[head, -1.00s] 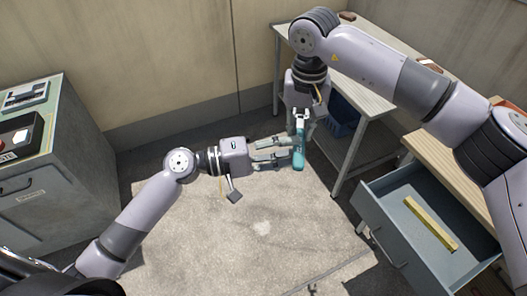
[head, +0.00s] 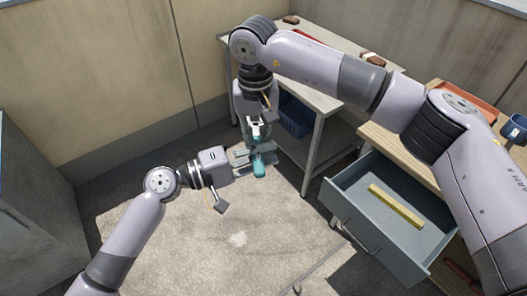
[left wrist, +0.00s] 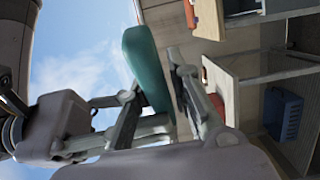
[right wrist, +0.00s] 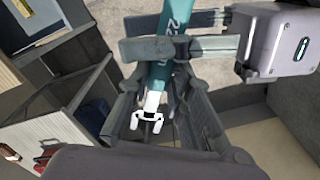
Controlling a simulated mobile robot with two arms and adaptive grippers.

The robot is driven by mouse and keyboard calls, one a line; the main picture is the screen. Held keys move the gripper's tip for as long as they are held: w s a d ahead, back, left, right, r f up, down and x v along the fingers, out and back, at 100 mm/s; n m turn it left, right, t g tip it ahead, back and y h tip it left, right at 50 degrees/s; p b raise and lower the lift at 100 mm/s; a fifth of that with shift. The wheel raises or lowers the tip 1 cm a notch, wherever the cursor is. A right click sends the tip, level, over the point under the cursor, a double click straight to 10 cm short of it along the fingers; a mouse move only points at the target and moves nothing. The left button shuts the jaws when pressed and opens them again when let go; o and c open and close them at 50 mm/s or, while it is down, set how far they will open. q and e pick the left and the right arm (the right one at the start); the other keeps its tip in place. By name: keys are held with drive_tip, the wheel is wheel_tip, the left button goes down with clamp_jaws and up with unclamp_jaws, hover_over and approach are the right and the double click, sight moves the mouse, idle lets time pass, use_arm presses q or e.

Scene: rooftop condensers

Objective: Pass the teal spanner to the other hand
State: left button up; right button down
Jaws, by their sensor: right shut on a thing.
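The teal spanner (head: 259,168) hangs handle-down from my right gripper (head: 256,134), which is shut on its upper part. In the right wrist view the spanner (right wrist: 163,64) runs out from between my right fingers, its pale open-ended jaw toward the palm. My left gripper (head: 258,160) comes in from the left at the handle's height, its fingers apart on either side of the handle. In the left wrist view the teal handle (left wrist: 147,65) stands between these fingers, with a gap showing to the right finger. Contact with the left finger is unclear.
An open grey drawer (head: 349,205) at the right holds a yellow bar (head: 396,206). A pale table (head: 317,83) stands behind my right arm, with a blue crate (head: 296,117) beneath. A grey cabinet (head: 40,200) is at the left. The floor below the grippers is clear.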

idle(0.3)
drive_tip(key=c, duration=1.4)
unclamp_jaws()
drive_tip(key=shift+o, duration=0.2)
